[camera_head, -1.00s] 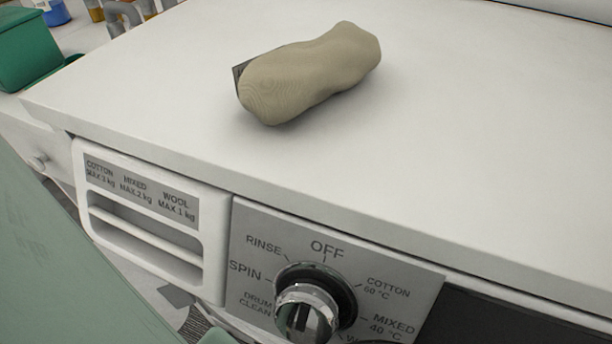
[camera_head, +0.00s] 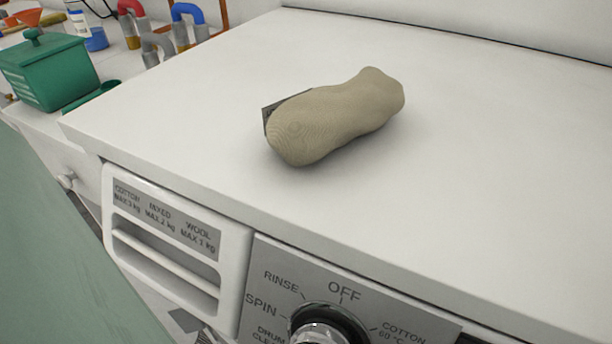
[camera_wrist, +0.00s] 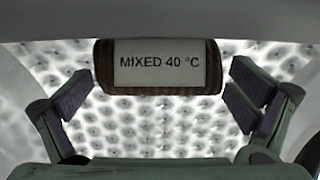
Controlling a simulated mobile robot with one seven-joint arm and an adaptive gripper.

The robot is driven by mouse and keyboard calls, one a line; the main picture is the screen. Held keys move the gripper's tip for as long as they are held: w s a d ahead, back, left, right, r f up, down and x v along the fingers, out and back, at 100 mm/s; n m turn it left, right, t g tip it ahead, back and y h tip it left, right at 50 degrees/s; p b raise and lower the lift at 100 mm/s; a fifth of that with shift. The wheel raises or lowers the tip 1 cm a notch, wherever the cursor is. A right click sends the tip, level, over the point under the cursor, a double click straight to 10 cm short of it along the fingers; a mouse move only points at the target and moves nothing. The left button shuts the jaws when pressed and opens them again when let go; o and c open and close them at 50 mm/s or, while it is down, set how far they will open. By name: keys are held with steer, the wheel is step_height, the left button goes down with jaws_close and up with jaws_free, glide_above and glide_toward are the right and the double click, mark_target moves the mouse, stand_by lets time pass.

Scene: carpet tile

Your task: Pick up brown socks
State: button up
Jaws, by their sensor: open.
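A dark brown ribbed bundle, apparently the brown socks (camera_wrist: 103,67), lies at the upper middle of the wrist view. A white label reading "MIXED 40 °C" covers most of its near face. My gripper (camera_wrist: 160,88) is open, with one finger at the left and one at the right of the bundle. Gaps show between both fingers and the bundle, so nothing is gripped. A beige ribbed bundle (camera_head: 335,115) lies on the washing machine top in the head view. A dark tag shows partly behind it. My gripper does not show in the head view.
A pale dimpled surface (camera_wrist: 150,130), like a drum's inside, surrounds the bundle. The washing machine top (camera_head: 480,160) is otherwise clear. Its drawer (camera_head: 170,250) and dial (camera_head: 325,325) face forward. A green box (camera_head: 48,75) and colored pipes stand at the back left.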

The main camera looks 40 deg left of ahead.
steer(key=c, duration=1.2)
